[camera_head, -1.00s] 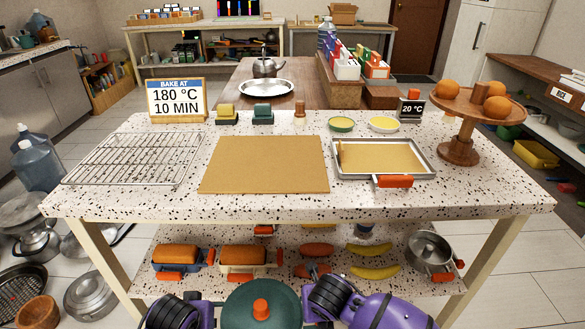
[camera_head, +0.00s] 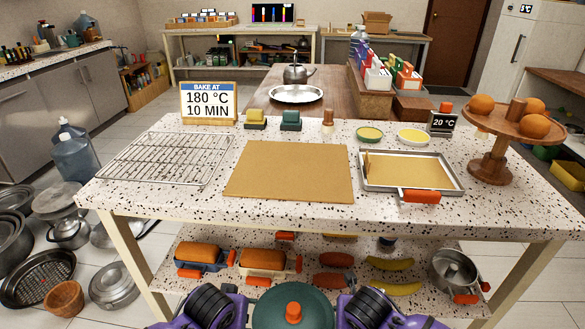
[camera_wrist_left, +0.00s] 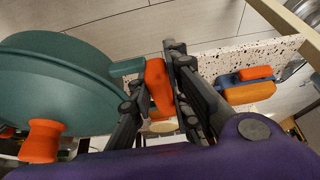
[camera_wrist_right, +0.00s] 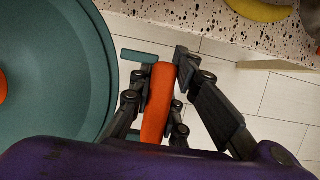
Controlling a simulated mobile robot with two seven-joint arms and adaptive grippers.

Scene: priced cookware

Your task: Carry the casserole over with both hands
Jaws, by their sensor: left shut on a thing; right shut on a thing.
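The casserole is dark green with a lid and an orange knob; its lid (camera_head: 275,308) shows at the bottom of the head view, in front of the table. My left gripper (camera_wrist_left: 160,85) is shut on its orange side handle (camera_wrist_left: 159,88) in the left wrist view. My right gripper (camera_wrist_right: 160,95) is shut on the opposite orange handle (camera_wrist_right: 157,103) in the right wrist view. The casserole hangs between the two grippers and looks about level. Its lower part is hidden in the head view.
The speckled table (camera_head: 200,200) ahead holds a wire rack (camera_head: 165,158), a tan board (camera_head: 290,171), a baking tray (camera_head: 410,172) with an orange handle and a wooden fruit stand (camera_head: 492,150). A sign (camera_head: 208,103) stands behind. The lower shelf holds loaves, bananas and a pot (camera_head: 455,272).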

